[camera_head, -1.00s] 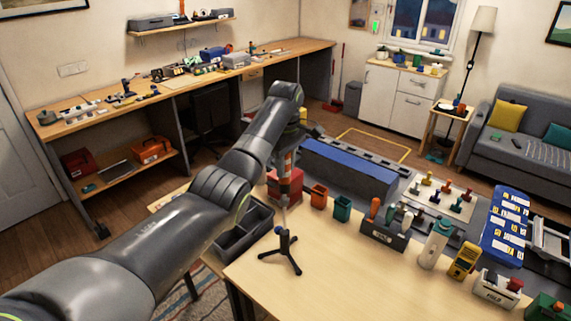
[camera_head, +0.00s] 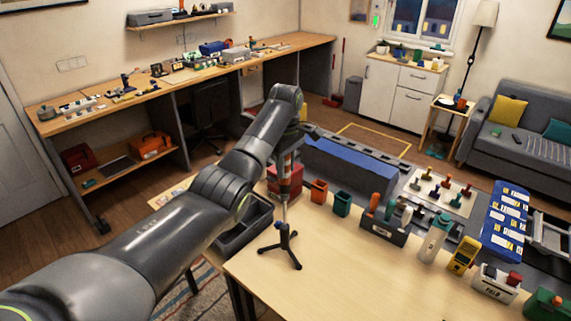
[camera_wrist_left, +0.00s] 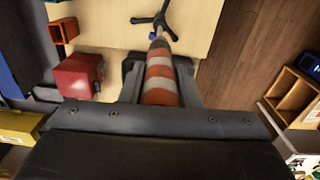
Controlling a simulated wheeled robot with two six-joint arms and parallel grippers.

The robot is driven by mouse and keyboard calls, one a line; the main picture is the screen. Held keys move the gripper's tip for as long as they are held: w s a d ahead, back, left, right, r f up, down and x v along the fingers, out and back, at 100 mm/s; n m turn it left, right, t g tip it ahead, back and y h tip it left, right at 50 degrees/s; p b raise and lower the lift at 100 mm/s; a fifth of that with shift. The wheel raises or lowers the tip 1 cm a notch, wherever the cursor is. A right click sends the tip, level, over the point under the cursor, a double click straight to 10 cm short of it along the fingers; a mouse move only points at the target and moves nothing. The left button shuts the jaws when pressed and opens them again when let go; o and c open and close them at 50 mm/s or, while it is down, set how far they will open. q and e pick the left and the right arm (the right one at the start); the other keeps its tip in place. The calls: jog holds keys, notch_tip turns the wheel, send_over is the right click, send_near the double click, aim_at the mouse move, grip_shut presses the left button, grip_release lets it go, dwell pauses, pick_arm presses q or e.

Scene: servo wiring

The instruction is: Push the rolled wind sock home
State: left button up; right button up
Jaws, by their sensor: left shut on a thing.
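The rolled wind sock (camera_head: 287,180), striped orange and white, hangs upright below my left arm in the head view. My left gripper (camera_wrist_left: 160,92) is shut on it, and its striped body shows between the fingers in the left wrist view (camera_wrist_left: 160,72). A thin grey rod (camera_head: 285,212) runs down from the sock. The rod's lower end meets the top of a small black three-legged stand (camera_head: 281,246) on the table. How deep it sits in the stand I cannot tell. The stand also shows in the left wrist view (camera_wrist_left: 161,20). My right gripper is out of view.
A red box (camera_head: 271,181), an orange cup (camera_head: 318,191) and a green cup (camera_head: 342,203) stand behind the stand. A dark divided tray (camera_head: 250,228) is to the left. The light wooden table (camera_head: 350,270) is clear to the stand's right.

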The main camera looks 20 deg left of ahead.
pick_arm(q)
jog(key=shift+f, duration=0.7)
jog(key=o, duration=1)
jog(key=shift+r, duration=0.1)
